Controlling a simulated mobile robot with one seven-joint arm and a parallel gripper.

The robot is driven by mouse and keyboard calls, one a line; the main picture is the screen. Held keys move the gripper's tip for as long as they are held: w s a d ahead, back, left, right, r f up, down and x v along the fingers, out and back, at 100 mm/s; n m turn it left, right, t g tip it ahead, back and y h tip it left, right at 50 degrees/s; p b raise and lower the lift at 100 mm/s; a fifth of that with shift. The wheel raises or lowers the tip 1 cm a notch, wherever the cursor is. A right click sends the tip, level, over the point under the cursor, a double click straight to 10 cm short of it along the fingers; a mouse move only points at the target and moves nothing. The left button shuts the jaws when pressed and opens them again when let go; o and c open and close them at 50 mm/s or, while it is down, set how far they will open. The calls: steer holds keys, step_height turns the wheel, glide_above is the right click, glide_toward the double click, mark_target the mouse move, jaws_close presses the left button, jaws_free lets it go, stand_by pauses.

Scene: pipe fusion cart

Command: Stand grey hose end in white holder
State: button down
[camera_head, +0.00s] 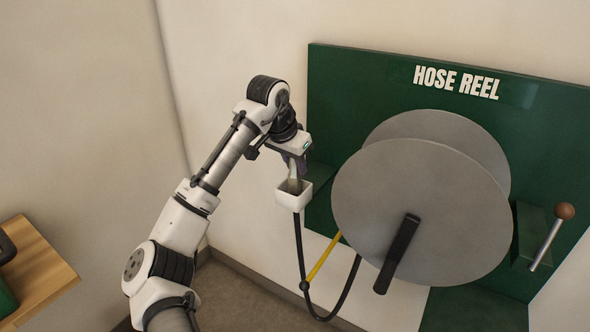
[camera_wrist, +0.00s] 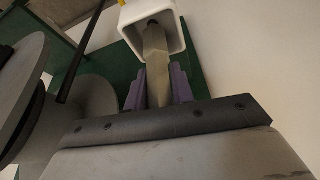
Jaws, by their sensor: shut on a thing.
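The white holder (camera_head: 293,198) is a small square open-topped box at the left side of the green hose reel board. It also shows at the top of the wrist view (camera_wrist: 136,14). The grey hose end (camera_wrist: 156,62) is between the purple fingers of my gripper (camera_wrist: 158,88), which is shut on it. Its far tip reaches into the opening of the holder in the wrist view. In the head view my gripper (camera_head: 294,168) is just above the holder, and the grey end (camera_head: 294,185) shows at the holder's mouth. How deep it sits is hidden by the holder's walls.
The grey reel (camera_head: 420,215) with a black crank stands close to the right of the holder. The black hose (camera_head: 301,250) hangs in a loop below, beside a yellow piece (camera_head: 323,258). A lever with a brown knob (camera_head: 564,211) is far right. A wooden table (camera_head: 38,268) stands left.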

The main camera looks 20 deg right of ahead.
steer(key=shift+f, duration=1.1)
steer(key=shift+f, duration=0.2)
steer(key=c, duration=1.2)
jaws_free()
steer(key=shift+r, duration=0.2)
steer(key=b+v, duration=0.1)
steer(key=v, duration=1.1)
